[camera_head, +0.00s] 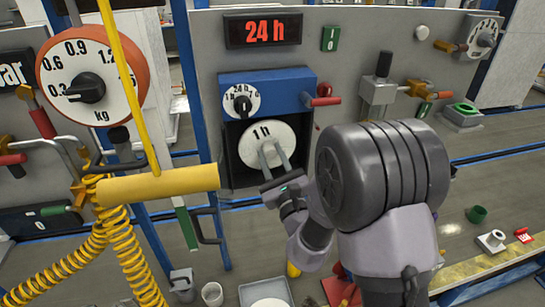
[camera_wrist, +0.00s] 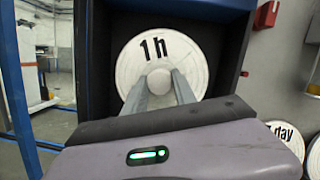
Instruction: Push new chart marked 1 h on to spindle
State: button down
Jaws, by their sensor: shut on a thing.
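The white round chart marked 1 h (camera_head: 256,143) stands upright inside the dark opening of the blue-topped recorder (camera_head: 282,80). It faces me and also shows in the wrist view (camera_wrist: 190,56). My gripper (camera_head: 271,154) reaches into the opening from the front. In the wrist view its two fingers (camera_wrist: 160,78) close on a small pale knob (camera_wrist: 158,80) at the chart's middle. The spindle is hidden behind the chart, so I cannot tell how far the chart sits on it.
A small dial (camera_head: 241,101) and a red handle (camera_head: 324,101) are on the recorder. A display (camera_head: 263,29) above reads 24 h. A yellow cylinder (camera_head: 160,185) with a coiled hose hangs at left. In the wrist view, a disc marked day (camera_wrist: 284,140) is at lower right.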

jog(key=shift+w+a+p, duration=0.25)
jog(key=shift+w+p, duration=0.15)
jog(key=shift+w, duration=0.6)
jog(key=c, duration=0.9)
grip_release()
